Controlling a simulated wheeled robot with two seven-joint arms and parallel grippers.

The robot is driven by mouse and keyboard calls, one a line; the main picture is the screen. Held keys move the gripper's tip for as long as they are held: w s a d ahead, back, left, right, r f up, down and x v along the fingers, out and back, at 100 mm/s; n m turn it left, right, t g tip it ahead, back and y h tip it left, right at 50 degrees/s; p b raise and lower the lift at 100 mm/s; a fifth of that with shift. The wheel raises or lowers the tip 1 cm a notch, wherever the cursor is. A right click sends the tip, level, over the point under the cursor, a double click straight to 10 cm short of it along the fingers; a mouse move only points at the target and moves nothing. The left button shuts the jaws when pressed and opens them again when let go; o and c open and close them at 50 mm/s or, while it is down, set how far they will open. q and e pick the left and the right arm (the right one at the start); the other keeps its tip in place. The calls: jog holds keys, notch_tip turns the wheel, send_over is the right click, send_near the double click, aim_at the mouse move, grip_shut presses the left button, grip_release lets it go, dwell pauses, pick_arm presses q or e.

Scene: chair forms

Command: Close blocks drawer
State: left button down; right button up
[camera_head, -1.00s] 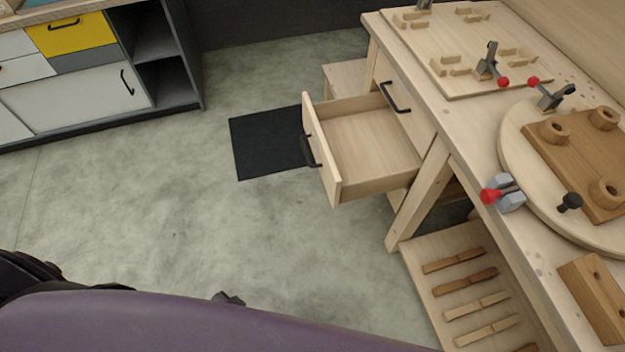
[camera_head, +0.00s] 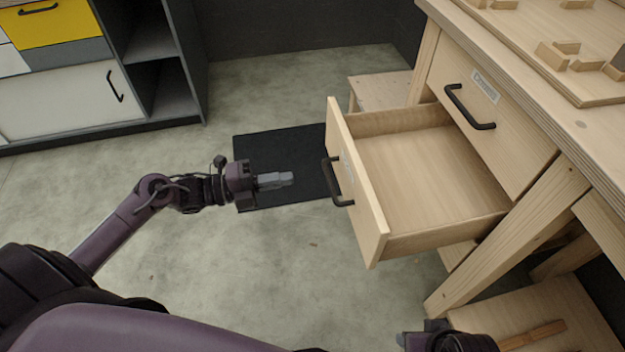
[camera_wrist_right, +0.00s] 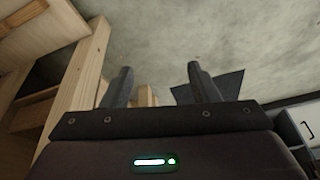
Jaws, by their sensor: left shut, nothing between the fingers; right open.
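The open wooden drawer (camera_head: 430,180) sticks out to the left from under the workbench, and it looks empty inside. Its front panel (camera_head: 352,175) carries a black handle (camera_head: 338,182); a small label on the panel is too small to read. My left gripper (camera_head: 288,179) is shut and empty, pointing right, a short gap to the left of the handle. My right gripper (camera_wrist_right: 160,85) is open and empty in the right wrist view, beside a wooden bench leg (camera_wrist_right: 78,75). In the head view only part of the right arm shows at the bottom edge.
A closed drawer with a black handle (camera_head: 468,108) sits in the workbench (camera_head: 560,110) beside the open one. A black mat (camera_head: 270,150) lies on the floor. A grey, white and yellow cabinet (camera_head: 70,95) stands at the left. The floor between is clear.

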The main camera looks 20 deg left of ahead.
aim_at(354, 167)
pick_arm(q)
jog(key=b+x, duration=0.1)
jog(key=x, duration=1.2)
jog(key=shift+w, duration=0.2)
pick_arm(e)
jog(key=shift+w+a+f+t, duration=0.15)
jog(key=shift+w+a+t, duration=0.2)
jog(key=shift+a, duration=0.25)
pick_arm(q)
jog(key=shift+d, duration=0.1)
pick_arm(e)
jog(key=shift+y, duration=0.3)
